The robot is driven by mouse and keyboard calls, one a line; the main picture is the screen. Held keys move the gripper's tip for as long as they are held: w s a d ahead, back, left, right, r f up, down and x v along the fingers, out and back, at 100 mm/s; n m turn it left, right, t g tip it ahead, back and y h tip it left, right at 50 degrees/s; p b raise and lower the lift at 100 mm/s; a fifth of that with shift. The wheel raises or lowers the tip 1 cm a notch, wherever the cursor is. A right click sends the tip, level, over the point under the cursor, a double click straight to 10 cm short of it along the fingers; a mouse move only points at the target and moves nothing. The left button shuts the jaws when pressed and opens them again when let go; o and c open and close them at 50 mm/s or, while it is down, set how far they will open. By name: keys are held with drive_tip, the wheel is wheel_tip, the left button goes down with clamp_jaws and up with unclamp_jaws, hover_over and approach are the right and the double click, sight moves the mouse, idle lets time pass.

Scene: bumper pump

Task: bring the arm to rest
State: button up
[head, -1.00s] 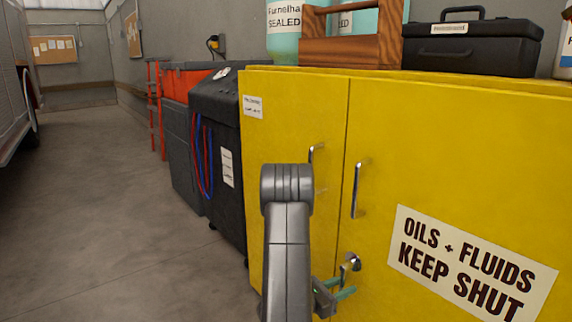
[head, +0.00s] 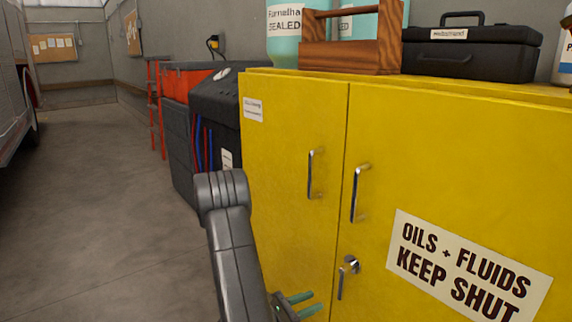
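My arm's grey link rises at the lower middle of the head view. My gripper (head: 304,303) is at the bottom edge, its two green fingers apart with nothing seen between them. It is in front of the yellow cabinet (head: 300,235), below and left of the lock (head: 350,265). A silver piece hangs down from the lock, clear of the fingers. Both cabinet doors look shut. The gripper's body is partly cut off by the frame edge.
A wooden tote (head: 352,55), teal containers and a black toolbox (head: 470,52) stand on the cabinet. A black cart (head: 215,115) with red and blue hoses stands left of it. The floor (head: 100,190) at left is clear.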

sight(339, 290)
drive_tip(key=b+x, duration=0.2)
drive_tip(key=x, duration=0.8)
drive_tip(key=shift+d, duration=0.25)
drive_tip(key=shift+w+d, duration=0.1)
drive_tip(key=shift+w, duration=0.15)
drive_tip(key=shift+w+a+m, duration=0.25)
drive_tip(key=shift+m, duration=0.55)
drive_tip(key=shift+r, duration=0.1)
